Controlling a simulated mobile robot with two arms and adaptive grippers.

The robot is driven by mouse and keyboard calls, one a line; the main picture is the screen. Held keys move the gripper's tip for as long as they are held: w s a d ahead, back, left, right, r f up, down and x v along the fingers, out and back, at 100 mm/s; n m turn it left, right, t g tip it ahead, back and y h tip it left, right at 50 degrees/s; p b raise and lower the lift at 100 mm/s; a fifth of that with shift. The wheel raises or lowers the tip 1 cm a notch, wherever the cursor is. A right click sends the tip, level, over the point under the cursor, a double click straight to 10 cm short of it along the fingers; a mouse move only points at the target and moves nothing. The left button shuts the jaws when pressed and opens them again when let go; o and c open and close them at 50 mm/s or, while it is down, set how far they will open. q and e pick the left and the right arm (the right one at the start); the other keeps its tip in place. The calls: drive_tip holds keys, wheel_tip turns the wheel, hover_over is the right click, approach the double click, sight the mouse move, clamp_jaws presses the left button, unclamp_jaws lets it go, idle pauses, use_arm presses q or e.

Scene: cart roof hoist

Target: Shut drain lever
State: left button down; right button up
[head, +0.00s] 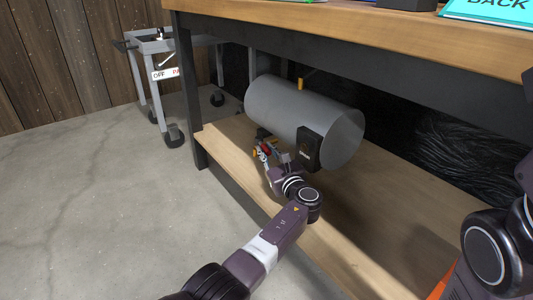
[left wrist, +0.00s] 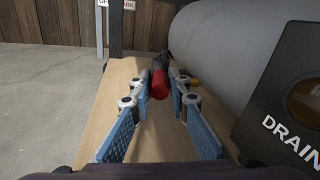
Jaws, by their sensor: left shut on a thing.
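The grey tank (head: 290,108) lies on its side on the lower shelf of the workbench. A black box (head: 307,148) is fixed to its front; in the left wrist view the box reads DRAIN (left wrist: 290,134). The drain lever has a red handle (left wrist: 160,84), seen end-on beside the tank's lower side. My left gripper (head: 263,152) reaches in low in front of the tank, left of the black box. Its blue-padded fingers (left wrist: 160,92) are on either side of the red handle, shut on it. My right arm shows at the right edge; its gripper is out of view.
The wooden lower shelf (head: 375,235) is bare right of my left arm. A black bench leg (head: 187,110) stands left of the tank. A grey cart (head: 158,45) with a sign stands behind it. Dark coiled cable (head: 465,155) hangs behind the shelf. The concrete floor at left is clear.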

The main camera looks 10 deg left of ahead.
use_arm(q)
drive_tip(key=shift+w+d+n+g+y, duration=0.25)
drive_tip(key=shift+d+n+g+y, duration=0.05)
drive_tip(key=shift+n+g+y, duration=0.35)
idle(0.6)
drive_tip(key=c, duration=1.8)
unclamp_jaws()
drive_tip(key=shift+r, duration=0.15)
drive_tip(key=shift+r, duration=4.8)
